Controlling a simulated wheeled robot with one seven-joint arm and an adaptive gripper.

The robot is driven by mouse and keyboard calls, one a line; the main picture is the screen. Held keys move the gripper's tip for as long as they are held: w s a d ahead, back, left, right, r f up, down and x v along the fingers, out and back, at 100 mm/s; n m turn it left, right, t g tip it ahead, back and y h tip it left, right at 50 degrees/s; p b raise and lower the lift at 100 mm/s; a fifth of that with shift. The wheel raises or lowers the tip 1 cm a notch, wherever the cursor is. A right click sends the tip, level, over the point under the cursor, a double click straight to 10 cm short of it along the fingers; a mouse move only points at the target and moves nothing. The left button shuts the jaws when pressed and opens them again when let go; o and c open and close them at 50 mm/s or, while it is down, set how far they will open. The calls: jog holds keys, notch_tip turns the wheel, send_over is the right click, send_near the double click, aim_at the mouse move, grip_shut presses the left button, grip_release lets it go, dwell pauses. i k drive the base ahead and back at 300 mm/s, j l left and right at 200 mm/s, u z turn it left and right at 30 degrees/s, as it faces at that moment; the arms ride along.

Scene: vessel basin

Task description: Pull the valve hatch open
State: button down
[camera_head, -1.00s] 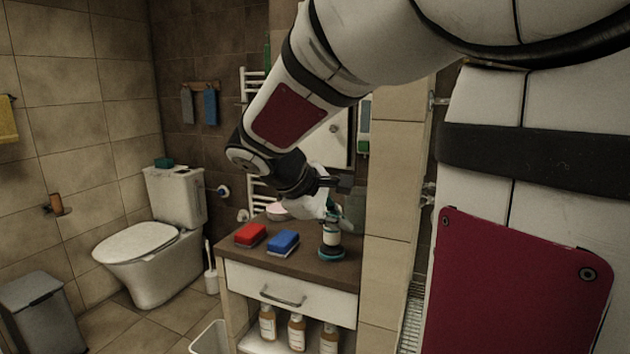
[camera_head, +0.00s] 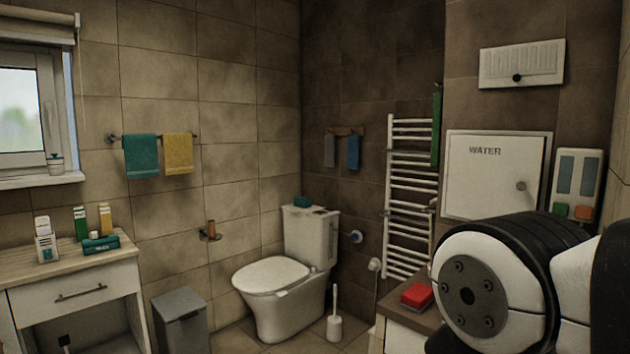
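The valve hatch appears to be the white square panel marked WATER (camera_head: 494,178) on the back wall at the right. It looks shut in its frame. A small round knob (camera_head: 521,186) sits near its right edge. My arm's large black and white joint fills the lower right and covers the area just below the hatch. My gripper is out of view, so its fingers and its distance from the hatch cannot be told.
A panel with green and orange buttons (camera_head: 577,184) hangs right of the hatch. A white louvred box (camera_head: 521,64) is above, and a towel radiator (camera_head: 409,195) is left. A red sponge (camera_head: 417,296) lies on the counter (camera_head: 398,313). A toilet (camera_head: 286,278) stands further left.

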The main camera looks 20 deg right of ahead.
aim_at(490, 176)
jog(key=i+j+z, duration=0.4)
jog(key=j+z, duration=0.25)
jog(key=i+j+z, duration=0.15)
jog(key=j+z, duration=0.15)
